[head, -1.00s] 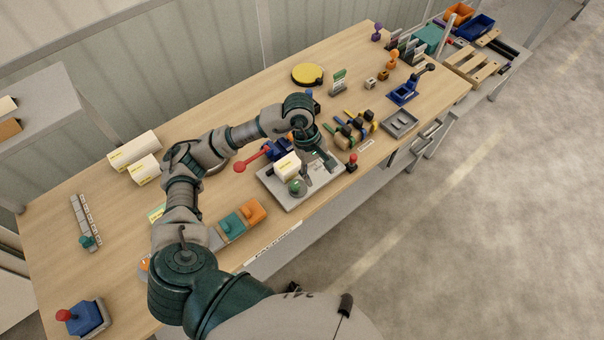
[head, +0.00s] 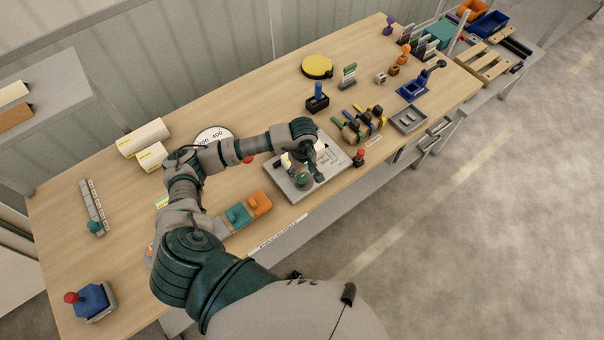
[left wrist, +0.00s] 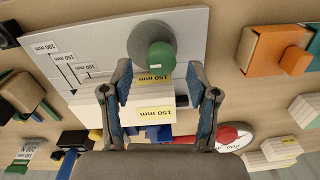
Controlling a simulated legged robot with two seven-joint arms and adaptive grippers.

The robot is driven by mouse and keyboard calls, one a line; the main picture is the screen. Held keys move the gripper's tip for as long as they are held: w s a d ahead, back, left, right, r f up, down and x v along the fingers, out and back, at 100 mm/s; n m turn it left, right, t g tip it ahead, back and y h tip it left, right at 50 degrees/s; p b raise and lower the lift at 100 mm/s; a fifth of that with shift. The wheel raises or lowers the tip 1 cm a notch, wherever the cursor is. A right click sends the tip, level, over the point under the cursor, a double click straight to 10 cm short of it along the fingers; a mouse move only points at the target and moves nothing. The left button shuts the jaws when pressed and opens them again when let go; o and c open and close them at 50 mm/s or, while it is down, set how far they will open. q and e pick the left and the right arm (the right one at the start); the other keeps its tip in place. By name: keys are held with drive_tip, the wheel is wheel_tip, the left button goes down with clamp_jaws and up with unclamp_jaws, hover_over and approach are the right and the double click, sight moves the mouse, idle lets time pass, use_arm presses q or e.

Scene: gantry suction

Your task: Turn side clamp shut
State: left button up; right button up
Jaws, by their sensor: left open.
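A grey plate (head: 335,150) with printed length labels lies near the table's front edge. On it a green knob (head: 302,180) stands on a round grey base; the knob also shows in the left wrist view (left wrist: 161,56). White blocks marked 150 mm (left wrist: 152,88) lie beside the knob, between my fingers in that picture. My left gripper (head: 308,165) is open over the plate, fingers apart; I cannot tell whether they touch the blocks. A red ball handle (left wrist: 228,133) shows behind the gripper, mostly hidden in the head view. I cannot tell for certain which part is the side clamp.
Orange and teal blocks (head: 259,203) stand left of the plate. A red knob (head: 359,157) stands at its right, near a rack of coloured handles (head: 360,124). A white dial (head: 213,136) lies behind my arm.

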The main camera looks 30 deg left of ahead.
use_arm(q)
drive_tip(key=shift+a+f, duration=0.15)
drive_tip(key=shift+f, duration=0.45)
drive_tip(key=shift+a+f, duration=0.15)
drive_tip(key=shift+f, duration=0.45)
use_arm(e)
drive_tip(key=shift+w+a+r, duration=0.1)
drive_tip(key=shift+a+r, duration=0.05)
drive_tip(key=shift+a, duration=0.05)
use_arm(q)
drive_tip(key=shift+d, duration=0.15)
use_arm(e)
drive_tip(key=shift+a, duration=0.1)
use_arm(q)
drive_tip(key=shift+d, duration=0.1)
clamp_jaws()
